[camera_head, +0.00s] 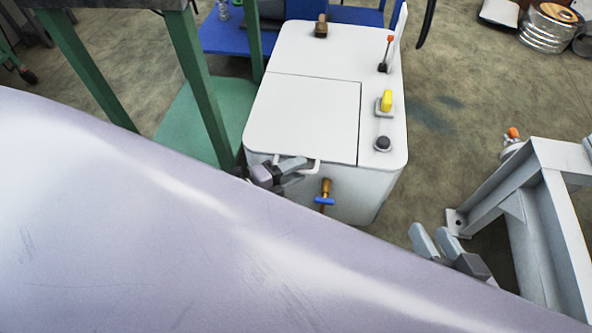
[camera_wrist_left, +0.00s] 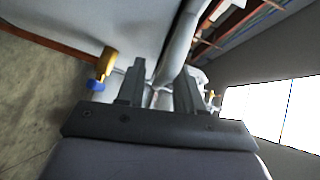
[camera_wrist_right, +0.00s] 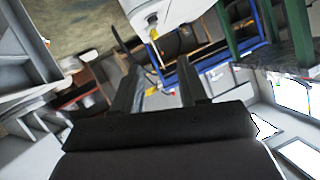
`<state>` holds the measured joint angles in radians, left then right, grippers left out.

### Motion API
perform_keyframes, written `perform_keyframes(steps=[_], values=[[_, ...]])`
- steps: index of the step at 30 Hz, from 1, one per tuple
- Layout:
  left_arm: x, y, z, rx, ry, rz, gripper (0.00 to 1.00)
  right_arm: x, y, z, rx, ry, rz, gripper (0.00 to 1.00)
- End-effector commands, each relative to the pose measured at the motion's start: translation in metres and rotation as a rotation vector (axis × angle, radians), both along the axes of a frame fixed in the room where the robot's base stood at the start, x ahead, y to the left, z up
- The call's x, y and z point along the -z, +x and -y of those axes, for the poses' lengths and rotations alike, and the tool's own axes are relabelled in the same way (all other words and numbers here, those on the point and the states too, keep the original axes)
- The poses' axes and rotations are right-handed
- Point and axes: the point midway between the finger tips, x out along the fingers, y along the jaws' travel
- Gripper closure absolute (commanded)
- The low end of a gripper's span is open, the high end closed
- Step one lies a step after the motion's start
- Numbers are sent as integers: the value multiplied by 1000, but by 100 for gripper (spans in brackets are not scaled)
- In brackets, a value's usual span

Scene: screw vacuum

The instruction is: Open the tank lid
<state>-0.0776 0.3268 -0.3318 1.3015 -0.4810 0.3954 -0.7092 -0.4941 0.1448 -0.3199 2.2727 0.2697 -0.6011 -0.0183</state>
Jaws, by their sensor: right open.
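The tank (camera_head: 330,200) is a white box with rounded corners. Its lid (camera_head: 305,115) is a flat white panel on the left of the top, lying flush. A white bar handle (camera_head: 312,166) is at the lid's front edge. My left gripper (camera_head: 296,170) is at this handle. In the left wrist view, a pale bar (camera_wrist_left: 177,50) runs down toward the space between the fingers of my left gripper (camera_wrist_left: 160,75). Whether they pinch it is unclear. My right gripper (camera_head: 438,240) is open and empty, low at the right; its spread fingers show in the right wrist view (camera_wrist_right: 160,75).
A brass tap with blue handle (camera_head: 325,193) is on the tank's front. A yellow switch (camera_head: 385,101) and a red-tipped lever (camera_head: 386,52) are on its top right. A green frame (camera_head: 195,75) stands left, a grey metal frame (camera_head: 545,205) right. Floor between is clear.

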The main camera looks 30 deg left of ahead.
Motion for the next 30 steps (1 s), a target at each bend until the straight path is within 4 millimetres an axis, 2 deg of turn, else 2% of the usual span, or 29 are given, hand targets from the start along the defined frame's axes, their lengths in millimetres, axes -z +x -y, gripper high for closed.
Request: perform_keyframes(steps=[9, 11, 12, 13, 20, 25, 30], values=[[1, 3, 2, -1, 1, -1, 64, 0, 0, -1, -2, 5, -1, 57], [1, 3, 1, -1, 1, -1, 83, 0, 0, -1, -2, 5, -1, 57], [1, 3, 1, -1, 1, -1, 96, 0, 0, -1, -2, 5, -1, 57], [1, 2, 2, -1, 1, -1, 100, 0, 0, -1, -2, 5, -1, 57], [-1, 2, 1, -1, -1, -3, 100, -2, 0, -1, 0, 3, 1, 57], [-9, 3, 2, 0, -4, -16, 100, -11, 2, 3, 7, -21, 12, 57], [-26, 4, 2, 3, -15, -49, 100, -8, -7, 19, 37, -107, -13, 57]])
